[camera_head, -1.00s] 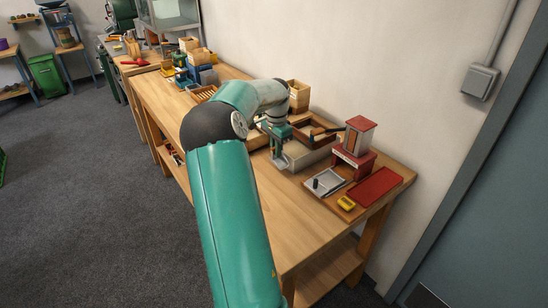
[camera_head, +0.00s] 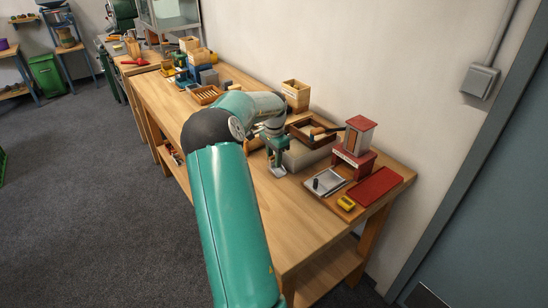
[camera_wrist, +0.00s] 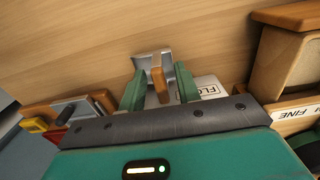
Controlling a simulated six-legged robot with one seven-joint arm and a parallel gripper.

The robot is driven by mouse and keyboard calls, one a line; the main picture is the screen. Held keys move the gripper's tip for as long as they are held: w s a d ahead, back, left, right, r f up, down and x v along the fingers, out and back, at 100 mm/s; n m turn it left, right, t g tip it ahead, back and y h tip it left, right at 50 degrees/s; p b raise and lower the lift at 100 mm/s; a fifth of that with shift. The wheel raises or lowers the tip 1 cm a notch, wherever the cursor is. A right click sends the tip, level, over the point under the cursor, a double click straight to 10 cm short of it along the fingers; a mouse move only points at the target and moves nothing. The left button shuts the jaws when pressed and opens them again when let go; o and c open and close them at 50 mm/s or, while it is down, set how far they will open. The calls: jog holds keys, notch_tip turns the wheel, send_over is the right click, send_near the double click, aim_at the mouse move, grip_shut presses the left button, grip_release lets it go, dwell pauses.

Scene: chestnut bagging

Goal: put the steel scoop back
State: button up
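The steel scoop shows in the wrist view with its bright metal part (camera_wrist: 150,59) and its short wooden handle (camera_wrist: 159,86). The handle lies between the two green fingers of my gripper (camera_wrist: 160,84). Narrow gaps seem to show on both sides of the handle, so I cannot tell whether the fingers grip the scoop. In the head view my gripper (camera_head: 276,156) points down just left of a grey box (camera_head: 306,156). A small bright shape that looks like the scoop (camera_head: 278,172) is at its fingertips, low over the bench (camera_head: 262,205).
A wooden box labelled "FINE" (camera_wrist: 290,65) stands at right. A red-and-white stand (camera_head: 354,150), a red tray (camera_head: 375,186) and a grey tray (camera_head: 324,184) fill the bench's right end. The front middle is bare.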

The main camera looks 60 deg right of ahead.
notch_tip(320, 180, up, 12)
jog(key=shift+r, duration=0.2)
dwell(0.4)
